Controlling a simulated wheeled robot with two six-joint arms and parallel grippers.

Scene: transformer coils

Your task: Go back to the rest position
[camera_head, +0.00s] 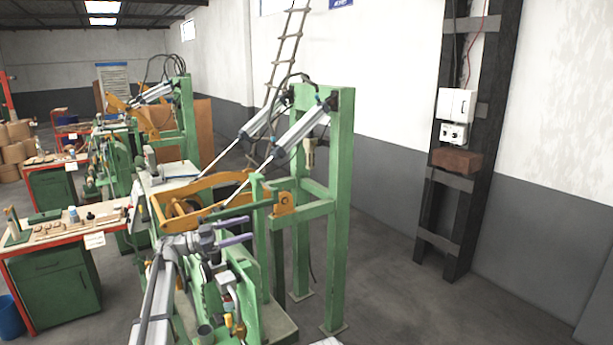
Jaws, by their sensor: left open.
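My left arm comes up from the bottom left of the head view, in front of the green coil-winding machine (341,200). My left gripper (247,228) points to the right, its two purple-grey fingers apart with nothing between them. It is in front of the machine's orange arm (205,186) and green frame; whether it touches them cannot be told. My right gripper is not in view.
Green cabinets with red-edged worktops (62,232) stand at the left, with small parts on top. A second green machine (187,120) is behind. A dark steel column (428,205) with electrical boxes stands by the right wall. Grey floor is clear at the lower right.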

